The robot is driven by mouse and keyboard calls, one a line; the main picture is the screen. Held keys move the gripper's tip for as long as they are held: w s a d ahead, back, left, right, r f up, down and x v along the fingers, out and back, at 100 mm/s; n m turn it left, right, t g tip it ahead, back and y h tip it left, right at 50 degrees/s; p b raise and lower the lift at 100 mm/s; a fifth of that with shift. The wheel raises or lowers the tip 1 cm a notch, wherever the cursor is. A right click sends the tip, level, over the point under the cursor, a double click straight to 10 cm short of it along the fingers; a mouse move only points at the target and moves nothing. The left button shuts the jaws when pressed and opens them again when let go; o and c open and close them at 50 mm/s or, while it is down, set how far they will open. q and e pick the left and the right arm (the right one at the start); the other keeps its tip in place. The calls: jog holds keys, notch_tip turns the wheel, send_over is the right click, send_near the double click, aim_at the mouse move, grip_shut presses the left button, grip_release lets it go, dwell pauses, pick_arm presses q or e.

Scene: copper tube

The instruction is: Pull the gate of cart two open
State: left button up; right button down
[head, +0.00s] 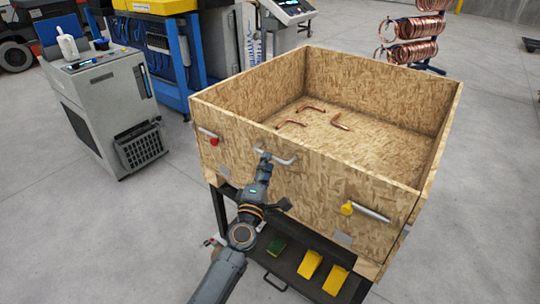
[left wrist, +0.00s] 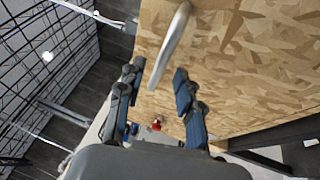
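Cart two's box is of wood-chip board, and its front panel, the gate (head: 312,187), stands upright and looks closed. A grey bar handle (head: 285,160) is fixed near the top of the gate. It also shows in the left wrist view (left wrist: 172,42). A latch with a red knob (head: 213,140) is at the gate's left end, and one with a yellow knob (head: 347,208) at its right end. My left gripper (head: 265,160) is at the handle's left part. In the left wrist view its fingers (left wrist: 156,90) are apart, with the handle's end between or just beyond them. My right gripper is not in view.
Several copper elbows (head: 291,124) lie inside the box. A lower shelf (head: 289,262) holds yellow and green items. A grey machine (head: 106,105) stands at the left, and copper coils (head: 413,53) hang behind. The floor in front is free.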

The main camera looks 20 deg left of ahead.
pick_arm(q)
jog(key=shift+w+a+r, duration=0.1)
jog(key=shift+w+r, duration=0.1)
jog(key=shift+w, duration=0.75)
jog(key=shift+w+r, duration=0.15)
jog(key=shift+w, duration=0.8)
grip_shut()
